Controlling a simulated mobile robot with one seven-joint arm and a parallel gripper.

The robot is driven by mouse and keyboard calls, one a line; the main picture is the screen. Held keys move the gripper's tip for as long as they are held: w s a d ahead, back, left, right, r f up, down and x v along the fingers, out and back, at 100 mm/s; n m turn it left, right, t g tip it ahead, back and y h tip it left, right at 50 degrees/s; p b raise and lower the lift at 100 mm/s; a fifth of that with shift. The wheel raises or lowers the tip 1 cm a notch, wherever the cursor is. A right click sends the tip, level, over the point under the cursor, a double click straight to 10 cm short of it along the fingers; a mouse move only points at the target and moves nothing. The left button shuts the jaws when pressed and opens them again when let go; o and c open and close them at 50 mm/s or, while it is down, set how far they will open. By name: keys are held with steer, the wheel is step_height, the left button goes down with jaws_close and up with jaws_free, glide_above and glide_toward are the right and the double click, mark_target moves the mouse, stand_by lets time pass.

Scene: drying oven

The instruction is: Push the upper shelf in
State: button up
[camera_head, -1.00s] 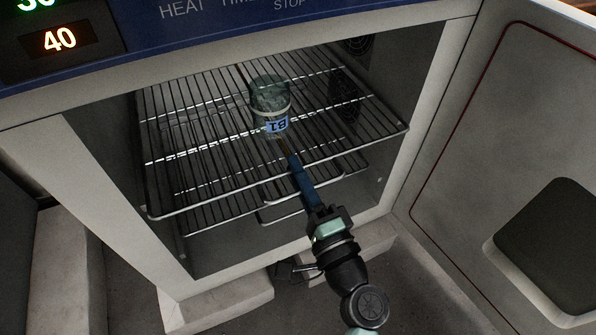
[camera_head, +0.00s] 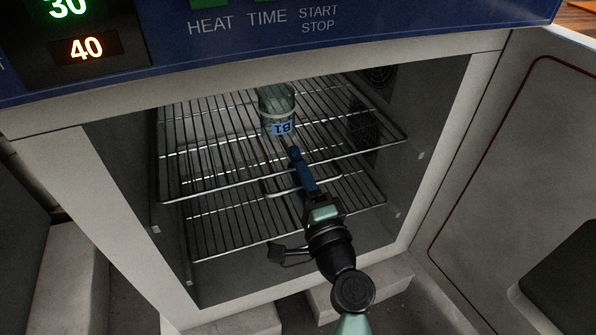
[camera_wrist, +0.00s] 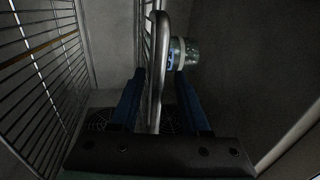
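The upper shelf (camera_head: 215,165) is a wire rack inside the open oven, with its front rail across the opening. A glass bottle labelled B1 (camera_head: 277,105) stands upright on it, its top partly hidden by the oven's upper frame. My gripper (camera_head: 294,153) is at the middle of the front rail, just in front of the bottle. In the wrist view its two blue fingers (camera_wrist: 158,102) are apart, with the shelf's rail (camera_wrist: 157,65) between them; I cannot tell if they touch it. The bottle (camera_wrist: 181,53) shows beyond the rail.
The lower shelf (camera_head: 235,235) lies below, and shows at left in the wrist view (camera_wrist: 40,85). The oven door (camera_head: 500,150) stands open at the right. The oven's left side frame (camera_head: 95,215) and control panel (camera_head: 235,35) border the opening.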

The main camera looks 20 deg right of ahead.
steer(key=shift+s+f, duration=0.1)
steer(key=shift+f, duration=0.05)
stand_by(0.3)
steer(key=s+f+p, duration=0.2)
steer(key=s, duration=1)
steer(key=shift+s+d+f, duration=0.2)
steer(key=shift+s, duration=0.1)
